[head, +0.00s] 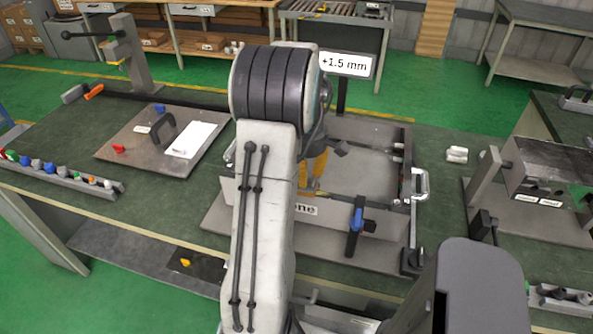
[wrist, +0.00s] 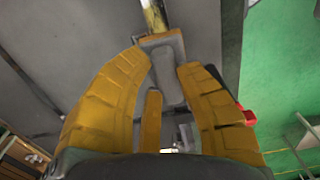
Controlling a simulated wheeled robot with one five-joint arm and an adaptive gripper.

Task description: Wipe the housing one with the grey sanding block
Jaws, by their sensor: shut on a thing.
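The housing one (head: 365,172) is a grey open-topped box on the bench, with a label ending in "one" on its front wall, partly hidden by my arm. My gripper (head: 313,188) has yellow fingers and reaches down into the left part of the housing. In the wrist view my gripper (wrist: 164,68) is closed around a grey block (wrist: 168,72), which appears to be the grey sanding block. The block lies between the fingertips, over a plain grey surface. Whether it touches that surface I cannot tell. In the head view the block is hidden.
A blue-handled clamp (head: 356,220) stands at the housing's front, and a metal handle (head: 421,184) is on its right side. A "+1.5 mm" sign (head: 345,64) rises behind. A plate with a black handle (head: 150,140) lies left. A rack of small coloured parts (head: 60,175) lines the front left edge.

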